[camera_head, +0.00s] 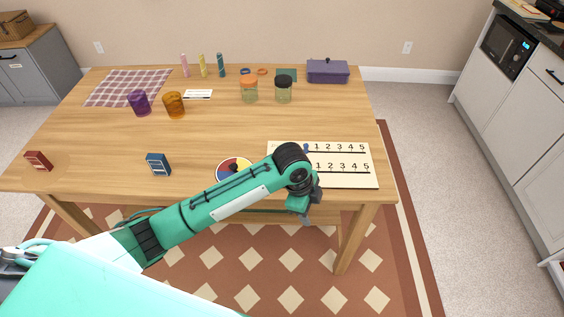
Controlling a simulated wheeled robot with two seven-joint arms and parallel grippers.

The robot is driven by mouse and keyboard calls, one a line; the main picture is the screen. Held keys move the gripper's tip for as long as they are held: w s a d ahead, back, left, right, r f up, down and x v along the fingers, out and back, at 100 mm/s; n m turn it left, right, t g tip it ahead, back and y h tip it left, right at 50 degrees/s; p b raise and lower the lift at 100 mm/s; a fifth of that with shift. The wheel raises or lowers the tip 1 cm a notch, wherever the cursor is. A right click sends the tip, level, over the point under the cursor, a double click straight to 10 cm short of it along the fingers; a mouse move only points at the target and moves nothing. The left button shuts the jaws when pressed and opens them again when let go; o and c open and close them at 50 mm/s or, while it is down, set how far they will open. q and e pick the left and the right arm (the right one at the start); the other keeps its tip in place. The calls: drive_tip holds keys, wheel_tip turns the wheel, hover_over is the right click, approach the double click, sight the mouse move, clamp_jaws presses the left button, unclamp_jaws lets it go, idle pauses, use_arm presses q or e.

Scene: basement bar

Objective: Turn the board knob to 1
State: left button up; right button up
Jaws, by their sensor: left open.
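A cream board (345,180) lies at the right front of the table, with two printed rows numbered 1 to 5, each with a dark line under it. My left arm covers the board's lower left part, so any knob on the lower row is hidden. My left gripper (304,212) points down by the table's front edge, below the board in the picture. It is open, with nothing seen in it. My right gripper is out of view.
A blue box (158,164) and a red box (38,160) stand farther left. Cups, jars (249,92) and a purple container (328,72) stand farther back. The table's right edge is near the board.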

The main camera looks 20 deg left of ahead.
use_arm(q)
drive_tip(key=w+a+r+m+g+y, duration=0.1)
drive_tip(key=w+a+r+m+y, duration=0.1)
drive_tip(key=w+a+r, duration=0.5)
drive_tip(key=w+a+r+m+y, duration=0.1)
drive_tip(key=w+a+r+m, duration=0.1)
drive_tip(key=w+a+r, duration=0.45)
drive_tip(key=f, duration=0.5)
drive_tip(key=w+f+p, duration=0.1)
drive_tip(key=f, duration=0.4)
drive_tip(key=d+f, duration=0.1)
drive_tip(key=f, duration=0.5)
drive_tip(key=shift+w+d+f, duration=0.1)
drive_tip(key=shift+w, duration=0.3)
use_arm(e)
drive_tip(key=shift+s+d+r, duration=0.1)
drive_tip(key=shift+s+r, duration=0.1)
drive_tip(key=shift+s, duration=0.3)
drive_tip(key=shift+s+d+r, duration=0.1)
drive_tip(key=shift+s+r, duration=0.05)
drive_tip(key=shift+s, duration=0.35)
use_arm(q)
drive_tip(key=c, duration=1)
drive_tip(key=shift+p, duration=0.35)
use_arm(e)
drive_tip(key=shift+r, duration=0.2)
